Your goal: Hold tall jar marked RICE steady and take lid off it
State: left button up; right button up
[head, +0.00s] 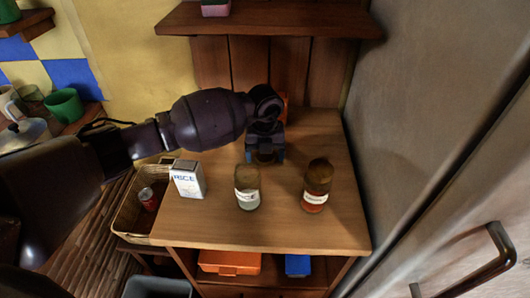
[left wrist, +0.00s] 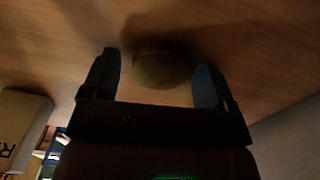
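My left gripper (head: 264,152) points down over the back middle of the wooden counter. Its fingers are apart. In the left wrist view, a round brownish-olive top (left wrist: 161,69) lies between the open fingers (left wrist: 158,80), with gaps on both sides. In the head view the gripper mostly hides this object, and no label on it shows. A white box (head: 188,180) with blue letters that look like RICE stands at the counter's left; it also shows in the left wrist view (left wrist: 22,125). My right gripper is not in view.
A brown-topped jar with a white label (head: 247,188) and a reddish labelled jar (head: 317,186) stand in front of the gripper. A wicker basket (head: 130,215) with a red can (head: 148,199) is at left. A shelf (head: 270,19) hangs above; a grey cabinet (head: 430,100) bounds the right.

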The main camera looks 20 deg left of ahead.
aim_at(265, 156)
pick_arm(q)
notch_tip(265, 156, up, 12)
jog(key=p, duration=0.1)
jog(key=shift+r, duration=0.15)
dwell(0.5)
